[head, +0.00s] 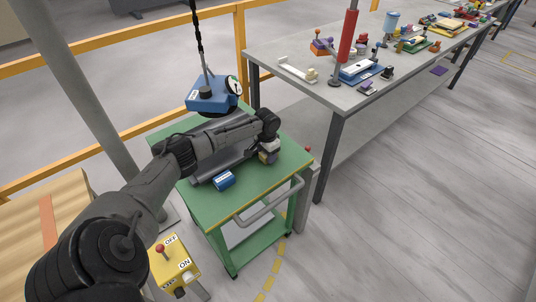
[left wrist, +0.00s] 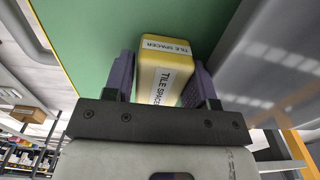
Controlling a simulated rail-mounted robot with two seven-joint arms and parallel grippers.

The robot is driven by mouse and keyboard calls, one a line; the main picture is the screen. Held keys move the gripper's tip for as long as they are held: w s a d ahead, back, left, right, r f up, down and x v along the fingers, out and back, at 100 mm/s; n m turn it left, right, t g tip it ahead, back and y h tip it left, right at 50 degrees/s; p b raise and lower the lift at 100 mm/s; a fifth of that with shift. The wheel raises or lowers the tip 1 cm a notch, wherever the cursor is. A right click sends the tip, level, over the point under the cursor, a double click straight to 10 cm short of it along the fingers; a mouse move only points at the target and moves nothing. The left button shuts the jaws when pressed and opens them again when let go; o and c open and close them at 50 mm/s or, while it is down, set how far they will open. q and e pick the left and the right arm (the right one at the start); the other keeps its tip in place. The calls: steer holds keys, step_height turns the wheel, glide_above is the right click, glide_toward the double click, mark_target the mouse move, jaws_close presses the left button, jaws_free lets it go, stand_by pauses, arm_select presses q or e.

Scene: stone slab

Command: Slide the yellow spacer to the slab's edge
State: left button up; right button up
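The yellow spacer, a small block labelled "TILE SPACER" (left wrist: 163,85), fills the space between the two purple fingers of my left gripper (left wrist: 163,92) in the left wrist view. No clear gap shows on either side, so the gripper looks shut on it. In the head view the spacer (head: 268,157) shows just below my left gripper (head: 267,148), at the right end of the grey slab (head: 204,170). The slab lies on the green cart, partly hidden by my left arm. Whether spacer and slab touch is unclear. My right gripper is not in view.
A blue block (head: 224,181) sits on the green cart top (head: 222,206) in front of the slab. A blue lifting device (head: 207,95) hangs behind my arm. A yellow ON/OFF box (head: 174,262) stands at front left. A cluttered workbench (head: 310,84) is at right.

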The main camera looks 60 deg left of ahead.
arm_select(q)
steer(key=shift+o, duration=1.3)
steer(key=shift+s+a+f, duration=0.1)
steer(key=shift+s+a, duration=0.15)
steer(key=shift+a, duration=0.05)
step_height(320, 180, up, 14)
steer(key=p, duration=0.4)
steer(key=shift+d, duration=0.2)
